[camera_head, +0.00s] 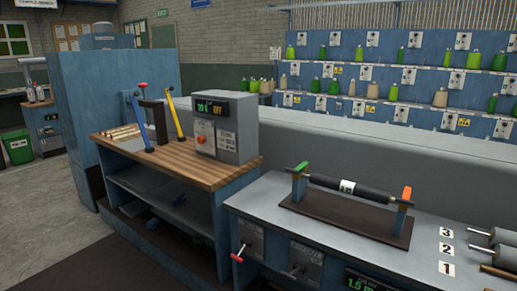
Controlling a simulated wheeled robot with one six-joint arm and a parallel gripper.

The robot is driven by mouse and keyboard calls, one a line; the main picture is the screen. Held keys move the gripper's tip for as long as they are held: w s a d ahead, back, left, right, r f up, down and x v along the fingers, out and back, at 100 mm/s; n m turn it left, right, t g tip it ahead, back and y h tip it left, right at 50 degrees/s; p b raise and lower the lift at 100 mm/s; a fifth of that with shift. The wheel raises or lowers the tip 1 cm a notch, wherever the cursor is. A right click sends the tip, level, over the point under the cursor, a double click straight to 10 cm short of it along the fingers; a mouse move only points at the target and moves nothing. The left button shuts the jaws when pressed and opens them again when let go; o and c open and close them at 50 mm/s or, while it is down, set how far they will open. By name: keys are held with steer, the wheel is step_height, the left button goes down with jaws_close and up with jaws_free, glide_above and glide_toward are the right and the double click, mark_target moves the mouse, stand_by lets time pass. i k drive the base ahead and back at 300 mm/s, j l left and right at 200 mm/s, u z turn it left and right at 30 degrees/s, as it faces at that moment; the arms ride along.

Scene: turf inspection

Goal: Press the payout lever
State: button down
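No lever in the head view carries a readable "payout" label. On the wooden-topped bench (180,160) stand a blue lever with a red tip (138,118) and a yellow lever (175,116), both tilted, beside a dark post (155,118). A grey control box (226,128) with a green-lit display and an orange-red knob stands right of them. My gripper is not in view.
The grey table (262,195) holds a dark roller (348,188) on a brown base, with numbers 1 to 3 at right. Racks (395,80) of bottles and cones line the back. Open floor (40,215) lies at left, near a green bin (18,147).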

mark_target(290, 276)
steer(key=j, duration=0.25)
steer(key=i, duration=0.8)
